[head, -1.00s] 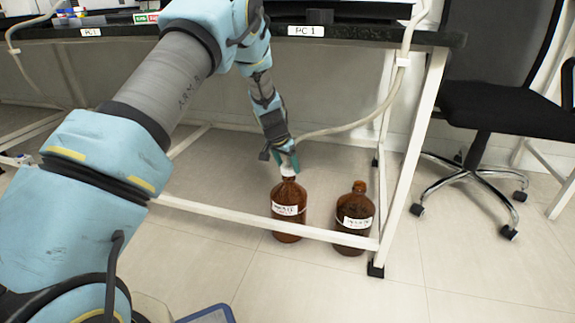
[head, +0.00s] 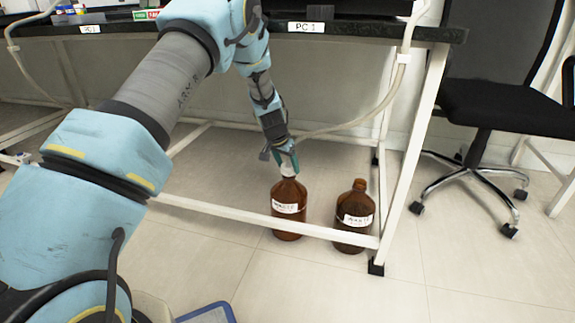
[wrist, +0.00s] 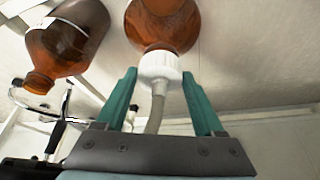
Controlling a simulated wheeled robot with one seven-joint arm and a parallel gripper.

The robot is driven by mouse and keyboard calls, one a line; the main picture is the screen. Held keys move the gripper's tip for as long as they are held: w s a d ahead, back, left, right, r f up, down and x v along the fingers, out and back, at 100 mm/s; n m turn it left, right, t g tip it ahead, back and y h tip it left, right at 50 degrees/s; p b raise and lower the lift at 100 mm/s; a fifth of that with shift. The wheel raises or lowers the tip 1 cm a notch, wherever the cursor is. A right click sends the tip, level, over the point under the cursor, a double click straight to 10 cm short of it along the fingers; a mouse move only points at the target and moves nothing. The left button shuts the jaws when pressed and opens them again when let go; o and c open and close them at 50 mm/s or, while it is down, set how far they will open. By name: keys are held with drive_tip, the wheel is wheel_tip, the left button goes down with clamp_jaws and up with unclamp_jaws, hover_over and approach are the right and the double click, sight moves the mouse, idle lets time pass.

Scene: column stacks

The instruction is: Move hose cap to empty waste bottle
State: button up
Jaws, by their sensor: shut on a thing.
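The white hose cap (head: 288,171) sits on the neck of the left brown bottle (head: 288,221), which stands on the floor under the bench. In the wrist view the cap (wrist: 160,68) is on that bottle's neck (wrist: 163,28), with a hose (wrist: 155,112) running from it between the green fingers. My gripper (head: 286,160) is at the cap, shut on it. The other brown bottle (head: 352,236) stands upright to the right with an open, uncapped neck; it also shows in the wrist view (wrist: 72,32). Both bottles carry white labels.
A white bench crossbar (head: 220,211) runs low in front of the bottles. A bench leg (head: 408,155) stands right of them, with an office chair (head: 490,110) beyond. A blue-edged tray (head: 207,312) is at the bottom.

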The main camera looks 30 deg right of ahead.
drive_tip(key=shift+f, duration=0.45)
idle(0.4)
drive_tip(key=o, duration=1.3)
drive_tip(key=shift+o, duration=0.2)
drive_tip(key=p+v, duration=0.3)
drive_tip(key=v, duration=0.7)
drive_tip(key=shift+a+r+p, duration=0.15)
drive_tip(key=shift+r+p, duration=0.15)
drive_tip(key=shift+r, duration=0.1)
